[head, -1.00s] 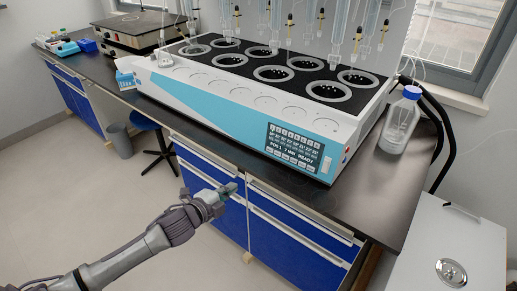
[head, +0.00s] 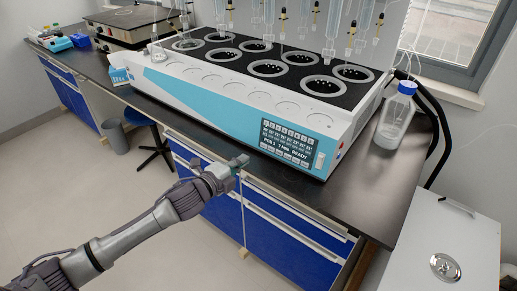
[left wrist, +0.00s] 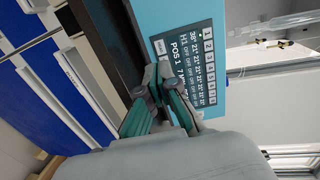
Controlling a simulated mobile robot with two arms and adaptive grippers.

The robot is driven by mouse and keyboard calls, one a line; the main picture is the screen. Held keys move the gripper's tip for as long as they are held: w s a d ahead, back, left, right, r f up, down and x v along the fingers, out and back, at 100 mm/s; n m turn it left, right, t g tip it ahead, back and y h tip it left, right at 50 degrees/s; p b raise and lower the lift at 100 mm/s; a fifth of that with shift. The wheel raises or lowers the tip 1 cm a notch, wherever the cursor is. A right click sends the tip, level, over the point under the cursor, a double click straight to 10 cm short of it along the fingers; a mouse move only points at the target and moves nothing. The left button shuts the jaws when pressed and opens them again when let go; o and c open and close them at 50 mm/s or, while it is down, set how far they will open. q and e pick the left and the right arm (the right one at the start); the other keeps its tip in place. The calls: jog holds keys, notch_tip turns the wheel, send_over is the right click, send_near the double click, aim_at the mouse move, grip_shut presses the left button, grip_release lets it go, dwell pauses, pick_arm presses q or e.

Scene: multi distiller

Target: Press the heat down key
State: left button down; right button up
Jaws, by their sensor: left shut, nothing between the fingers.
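The multi distiller (head: 220,100) is a long white and light-blue unit on the dark bench. Its dark control panel (head: 287,141) is on the front at the right end, with a lit display and a row of small keys along its lower edge. The key labels are too small to read, so I cannot tell which is heat down. My left gripper (head: 240,161) is shut and empty, in front of the bench edge, left of and below the panel. In the left wrist view the fingertips (left wrist: 152,88) overlap the lower part of the panel (left wrist: 185,65), partly hiding the keys.
A bottle with a blue cap (head: 396,117) stands right of the distiller on the bench (head: 350,190). A white box with a round lid fitting (head: 446,267) is at lower right. Blue drawers (head: 290,240) lie below the bench edge.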

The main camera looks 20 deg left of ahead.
aim_at(263, 146)
pick_arm(q)
jog(key=x, duration=0.8)
jog(key=shift+w+d, duration=0.1)
jog(key=shift+w, duration=0.2)
